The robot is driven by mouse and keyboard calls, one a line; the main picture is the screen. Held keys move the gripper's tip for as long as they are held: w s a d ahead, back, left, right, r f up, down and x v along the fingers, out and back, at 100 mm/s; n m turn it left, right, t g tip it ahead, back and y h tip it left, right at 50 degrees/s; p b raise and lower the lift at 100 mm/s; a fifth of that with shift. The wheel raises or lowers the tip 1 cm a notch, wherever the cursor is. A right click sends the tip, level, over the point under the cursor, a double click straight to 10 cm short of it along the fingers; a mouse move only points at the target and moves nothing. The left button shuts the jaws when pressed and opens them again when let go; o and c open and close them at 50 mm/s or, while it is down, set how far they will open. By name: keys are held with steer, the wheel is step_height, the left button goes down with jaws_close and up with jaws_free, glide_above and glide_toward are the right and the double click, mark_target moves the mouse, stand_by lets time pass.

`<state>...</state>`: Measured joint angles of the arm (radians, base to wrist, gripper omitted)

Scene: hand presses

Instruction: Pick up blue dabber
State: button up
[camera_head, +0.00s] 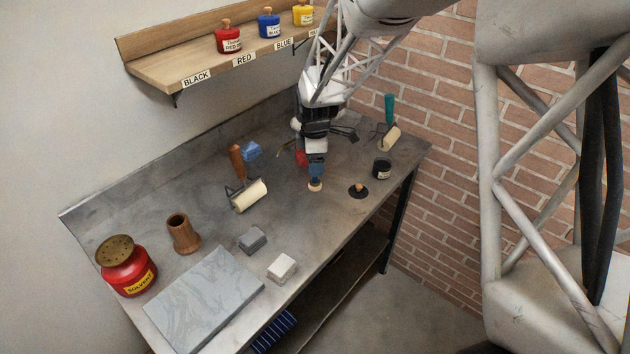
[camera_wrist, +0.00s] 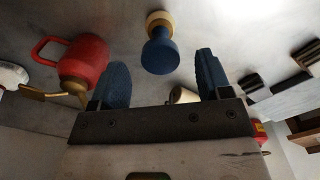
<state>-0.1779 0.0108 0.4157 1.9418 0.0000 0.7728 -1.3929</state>
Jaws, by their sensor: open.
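The blue dabber (camera_wrist: 160,55), blue with a tan wooden end, shows in the wrist view between and beyond my finger tips. My gripper (camera_wrist: 162,62) is open, with its two blue finger pads apart and nothing held between them. In the head view, the dabber's tan end (camera_head: 315,187) shows just below my gripper (camera_head: 316,172) on the right part of the bench. Its blue part there is hard to tell from my blue fingers.
A red oil can (camera_wrist: 84,58) is close on the left in the wrist view. In the head view, a black dabber (camera_head: 358,191) and a black jar (camera_head: 382,169) stand to the right. A roller (camera_head: 249,196) lies to the left.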

steer(key=shift+f, duration=1.35)
steer(key=c, duration=1)
steer(key=shift+r, duration=0.15)
steer(key=shift+r, duration=0.55)
steer(key=shift+s+d+r, duration=0.1)
steer(key=shift+s+r, duration=0.15)
steer(key=shift+r, duration=0.35)
steer(key=shift+s+r, duration=0.2)
steer(key=shift+r, duration=0.35)
steer(key=s+d+r, duration=0.1)
steer(key=s+d, duration=0.1)
steer(key=s, duration=1.3)
steer(key=shift+d+r, duration=0.15)
steer(key=shift+d, duration=0.15)
